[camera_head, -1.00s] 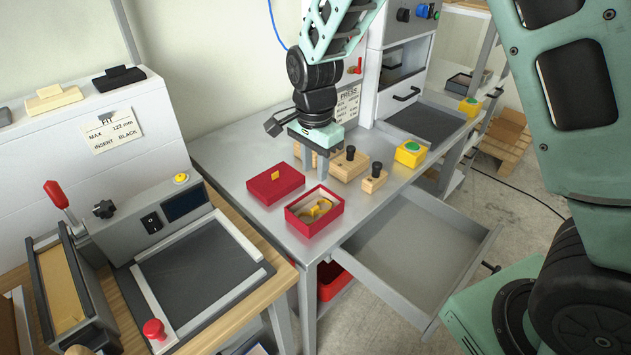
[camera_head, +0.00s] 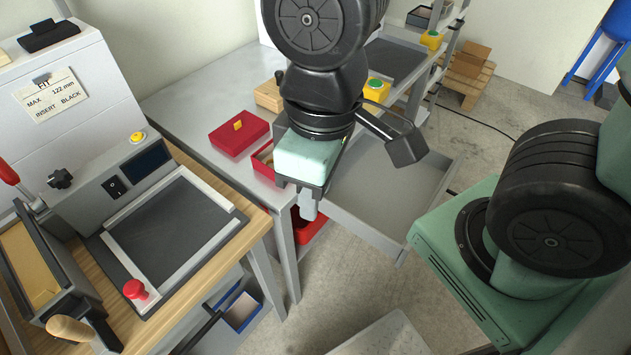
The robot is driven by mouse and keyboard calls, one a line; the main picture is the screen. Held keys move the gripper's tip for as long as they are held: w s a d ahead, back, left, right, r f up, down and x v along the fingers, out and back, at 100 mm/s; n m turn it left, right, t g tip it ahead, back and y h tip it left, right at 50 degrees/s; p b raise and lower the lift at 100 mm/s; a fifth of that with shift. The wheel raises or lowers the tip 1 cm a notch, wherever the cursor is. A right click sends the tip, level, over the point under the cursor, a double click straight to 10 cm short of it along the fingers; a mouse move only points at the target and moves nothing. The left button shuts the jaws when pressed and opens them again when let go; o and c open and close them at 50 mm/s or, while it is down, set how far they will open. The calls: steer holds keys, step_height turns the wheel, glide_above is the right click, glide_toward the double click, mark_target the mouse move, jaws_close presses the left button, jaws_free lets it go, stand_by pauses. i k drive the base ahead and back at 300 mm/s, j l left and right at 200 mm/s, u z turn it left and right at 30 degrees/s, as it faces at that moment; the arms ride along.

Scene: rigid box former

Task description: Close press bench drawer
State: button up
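The press bench (camera_head: 195,92) is a grey metal table. Its wide, shallow grey drawer (camera_head: 400,185) is pulled out at the right front side and looks empty. My gripper (camera_head: 308,208) points down at the left end of the drawer, beside the bench's front corner. It covers part of the drawer's left side and most of the open red box (camera_head: 262,160). Its fingertips look close together, but I cannot tell whether they are shut or touch the drawer. The drawer's handle is not clearly visible.
A red lid (camera_head: 238,135), a wooden block (camera_head: 268,94) and a yellow box with a green button (camera_head: 376,90) are on the bench. A red bin (camera_head: 308,232) is underneath. A wooden bench with a machine (camera_head: 170,230) stands at left. Floor right of the drawer is partly clear.

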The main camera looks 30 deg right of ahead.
mark_target(380, 202)
steer(key=k+l+z, duration=0.1)
steer(key=l+z, duration=0.5)
steer(key=z, duration=0.15)
steer(key=k+l+z, duration=0.25)
steer(key=l+z, duration=0.25)
steer(key=k+l+z, duration=0.1)
steer(key=l+z, duration=0.15)
